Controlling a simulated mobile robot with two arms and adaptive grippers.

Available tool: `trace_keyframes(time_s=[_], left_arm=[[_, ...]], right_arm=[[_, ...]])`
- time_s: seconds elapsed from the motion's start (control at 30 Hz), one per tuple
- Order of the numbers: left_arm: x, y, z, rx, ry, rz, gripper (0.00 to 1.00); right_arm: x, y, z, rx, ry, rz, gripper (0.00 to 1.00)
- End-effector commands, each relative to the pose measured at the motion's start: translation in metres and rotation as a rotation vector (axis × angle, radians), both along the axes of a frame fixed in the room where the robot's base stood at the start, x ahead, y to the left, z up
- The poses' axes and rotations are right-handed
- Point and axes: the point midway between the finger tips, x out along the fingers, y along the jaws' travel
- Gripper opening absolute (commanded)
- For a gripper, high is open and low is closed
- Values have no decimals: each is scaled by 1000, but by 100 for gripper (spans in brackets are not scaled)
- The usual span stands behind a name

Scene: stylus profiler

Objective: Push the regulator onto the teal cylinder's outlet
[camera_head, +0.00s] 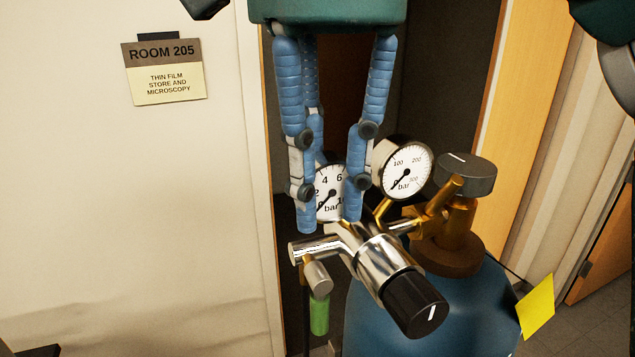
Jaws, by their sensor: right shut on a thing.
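The regulator (378,262) has a chrome body, a black knob, two round white gauges and a green-ended side outlet. My right gripper (330,220) comes down from the top with its blue segmented fingers shut on the regulator around the left gauge, partly hiding that dial. The teal cylinder (425,315) stands below and to the right, with a brass valve (455,220) under a grey handwheel. The brass outlet (438,200) points left toward the regulator's brass inlet stem. The two overlap in the picture, and I cannot tell whether they are joined. My left gripper does not show.
A yellow tag (536,306) hangs at the cylinder's right side. A pale wall with a Room 205 sign (164,70) fills the left. A dark doorway lies behind the gripper, and a wooden door edge (520,80) stands to the right.

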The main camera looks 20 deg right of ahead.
Motion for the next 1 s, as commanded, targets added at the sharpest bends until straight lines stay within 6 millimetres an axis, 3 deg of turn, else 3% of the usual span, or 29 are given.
trace_keyframes(time_s=[1.0], left_arm=[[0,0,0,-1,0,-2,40]], right_arm=[[0,-17,1,2,-2,-1,0]])
